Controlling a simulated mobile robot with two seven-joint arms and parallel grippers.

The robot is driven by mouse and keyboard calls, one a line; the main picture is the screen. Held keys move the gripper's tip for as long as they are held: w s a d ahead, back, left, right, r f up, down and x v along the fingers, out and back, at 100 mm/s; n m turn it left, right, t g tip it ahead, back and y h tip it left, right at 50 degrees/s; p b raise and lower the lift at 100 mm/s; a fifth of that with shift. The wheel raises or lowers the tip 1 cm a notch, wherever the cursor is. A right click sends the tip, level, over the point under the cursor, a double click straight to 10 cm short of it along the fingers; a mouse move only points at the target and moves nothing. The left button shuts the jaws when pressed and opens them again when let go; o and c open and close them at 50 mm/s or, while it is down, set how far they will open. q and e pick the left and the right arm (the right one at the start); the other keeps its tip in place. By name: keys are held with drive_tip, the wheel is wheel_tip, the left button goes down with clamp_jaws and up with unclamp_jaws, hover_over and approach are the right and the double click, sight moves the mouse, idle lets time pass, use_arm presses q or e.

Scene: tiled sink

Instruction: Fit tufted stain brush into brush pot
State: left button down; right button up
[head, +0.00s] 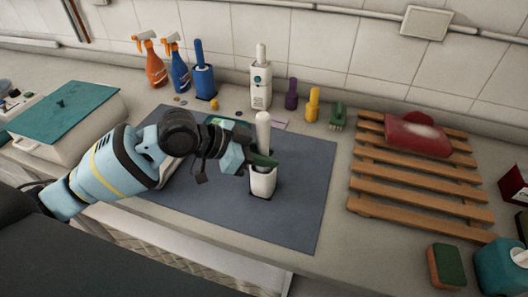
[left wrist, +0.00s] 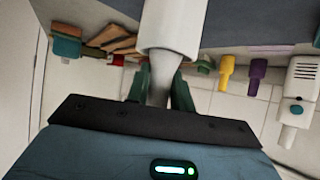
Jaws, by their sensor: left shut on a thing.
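My left gripper (head: 262,160) has its green fingers shut on the pale handle of the brush (head: 263,128), which is upright with its top above the fingers. A white brush pot (head: 262,184) is upright directly below the fingers, over the blue-grey mat. In the left wrist view, which is upside down, the handle (left wrist: 158,92) is between the fingers (left wrist: 160,88) and meets the rim of the white pot (left wrist: 172,25). The brush's tufted end is hidden; I cannot tell how deep it sits. My right gripper is not in view.
The mat (head: 305,215) has clear room right of the pot. Along the wall stand spray bottles (head: 180,72), a blue pot (head: 204,84) with a blue handle, a white holder (head: 261,92), and purple (head: 291,95) and yellow (head: 312,104) items. A wooden rack (head: 395,188) lies at right.

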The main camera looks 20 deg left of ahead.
use_arm(q)
drive_tip(key=shift+f, duration=0.4)
drive_tip(key=c, duration=1.1)
unclamp_jaws()
drive_tip(key=shift+f, duration=0.1)
drive_tip(key=shift+c, duration=0.2)
drive_tip(key=shift+f, duration=0.1)
drive_tip(key=shift+s, duration=0.1)
drive_tip(key=shift+s+a, duration=0.1)
drive_tip(key=shift+a, duration=0.15)
drive_tip(key=v, duration=0.7)
drive_tip(key=shift+r+b, duration=0.3)
drive_tip(key=shift+r, duration=0.25)
